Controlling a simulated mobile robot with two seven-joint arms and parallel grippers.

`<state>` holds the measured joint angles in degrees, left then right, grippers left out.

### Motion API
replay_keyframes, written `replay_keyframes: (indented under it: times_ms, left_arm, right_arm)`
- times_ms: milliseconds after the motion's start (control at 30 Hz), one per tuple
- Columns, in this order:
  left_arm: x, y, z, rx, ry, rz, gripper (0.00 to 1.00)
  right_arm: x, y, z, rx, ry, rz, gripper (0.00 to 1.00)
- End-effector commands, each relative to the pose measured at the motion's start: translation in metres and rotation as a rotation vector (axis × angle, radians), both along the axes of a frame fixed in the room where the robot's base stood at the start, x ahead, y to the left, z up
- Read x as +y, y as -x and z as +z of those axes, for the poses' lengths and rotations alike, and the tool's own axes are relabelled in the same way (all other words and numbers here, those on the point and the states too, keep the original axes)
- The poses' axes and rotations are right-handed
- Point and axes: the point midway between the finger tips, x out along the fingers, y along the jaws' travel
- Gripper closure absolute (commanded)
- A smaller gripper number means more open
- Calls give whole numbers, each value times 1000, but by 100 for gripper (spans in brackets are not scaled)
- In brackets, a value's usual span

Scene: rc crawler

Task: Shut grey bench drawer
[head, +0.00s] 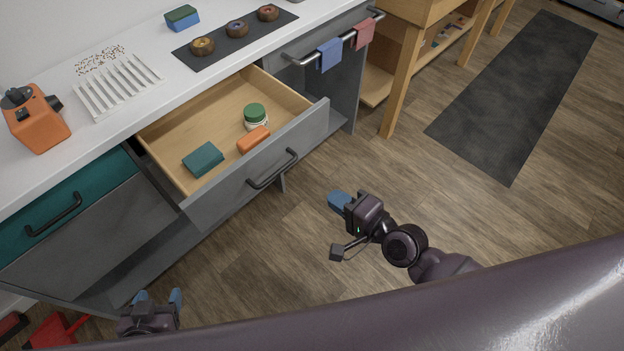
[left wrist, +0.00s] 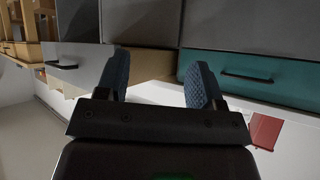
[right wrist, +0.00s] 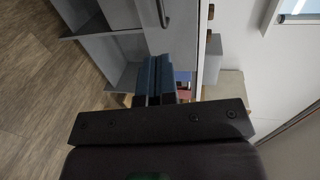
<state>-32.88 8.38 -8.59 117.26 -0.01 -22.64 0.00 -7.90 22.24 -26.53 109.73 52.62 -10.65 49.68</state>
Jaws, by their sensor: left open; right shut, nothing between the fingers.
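The grey bench drawer (head: 240,180) is pulled out from the bench in the head view. Its dark bar handle (head: 272,169) is on the front panel. Inside lie a teal box (head: 203,159), an orange block (head: 253,139) and a green-lidded jar (head: 256,116). My right gripper (head: 338,201) is shut and empty, to the right of the drawer front and apart from it. My left gripper (head: 158,298) is open and empty at the lower left, below the drawer. Its blue fingers show apart in the left wrist view (left wrist: 162,85). The right wrist view shows the fingers together (right wrist: 154,80).
A teal drawer (head: 60,212) is shut at the left. The white benchtop holds an orange machine (head: 38,122), a white rack (head: 118,86) and a dark mat (head: 235,40). A towel rail (head: 305,60) juts out at the right. A dark floor mat (head: 515,95) lies on open floor.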

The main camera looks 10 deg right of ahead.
Motion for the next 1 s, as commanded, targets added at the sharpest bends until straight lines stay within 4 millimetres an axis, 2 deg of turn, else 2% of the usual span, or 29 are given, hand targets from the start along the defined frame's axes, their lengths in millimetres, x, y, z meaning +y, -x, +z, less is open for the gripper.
replay_keyframes:
  times_ms: [700, 1000]
  left_arm:
    - [0, 2, -8, 12, 0, -1, 39]
    - [-2, -4, -3, -3, 0, -5, 39]
  right_arm:
    - [65, -90, -24, -1, 3, 1, 100]
    - [77, -107, -28, -3, 4, 1, 100]
